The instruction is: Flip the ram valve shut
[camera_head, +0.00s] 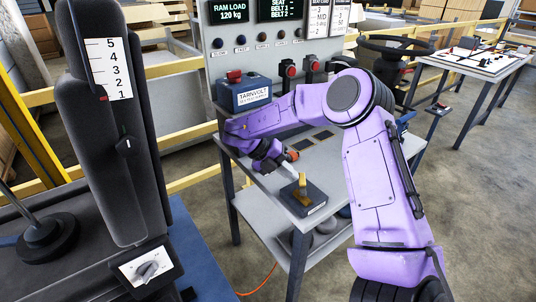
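A dark block with a small yellow upright lever (302,181) sits at the near corner of the grey trolley top; I take it to be the ram valve (313,196). My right arm, purple, reaches in from the right and bends down over the trolley. My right gripper (288,167) is just behind and left of the lever, small in view; a pale finger-like part points toward the lever. I cannot tell whether it touches the lever or how far its fingers are apart. My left gripper is not in view.
A blue-grey box labelled TARNVOLT (242,94) with a red button stands at the trolley's back left. A panel with displays (228,24) rises behind. A dark seat back (110,130) with a numbered scale fills the left. A steering wheel (396,46) and white table (483,62) stand right.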

